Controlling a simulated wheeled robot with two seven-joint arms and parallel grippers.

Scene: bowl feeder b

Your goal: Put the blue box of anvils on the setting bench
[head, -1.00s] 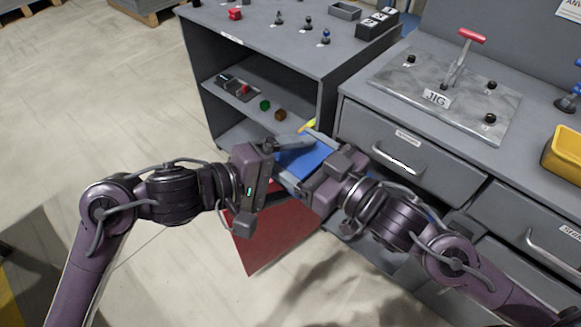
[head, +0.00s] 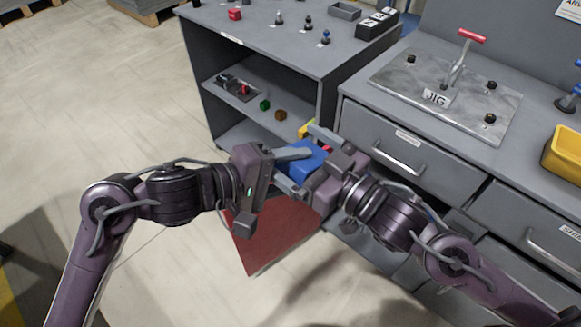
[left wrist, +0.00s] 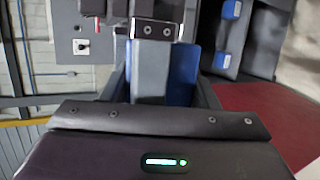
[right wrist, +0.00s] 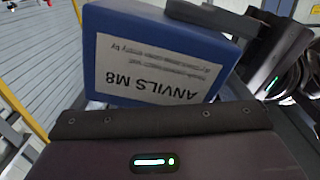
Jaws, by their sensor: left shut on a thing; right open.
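The blue box of anvils (head: 303,160) is held between my two grippers in front of the open cabinet. In the right wrist view its white label reads "ANVILS M8", upside down, on the blue box (right wrist: 98,75). My left gripper (head: 296,162) is shut on the box, with a grey finger lying across its top. The box is partly hidden behind that finger in the left wrist view (left wrist: 183,75). My right gripper (head: 306,162) is open, its fingers spread on either side of the box. The setting bench (head: 370,108) stands to the right, with a plate marked JIG on top.
The grey cabinet (head: 270,58) has small parts on its top and shelf. A yellow item (head: 306,128) shows just behind the blue box. A red panel (head: 265,240) lies below my grippers. A yellow bin (head: 566,152) stands at the bench's right. The bench's drawers (head: 395,150) face my right arm.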

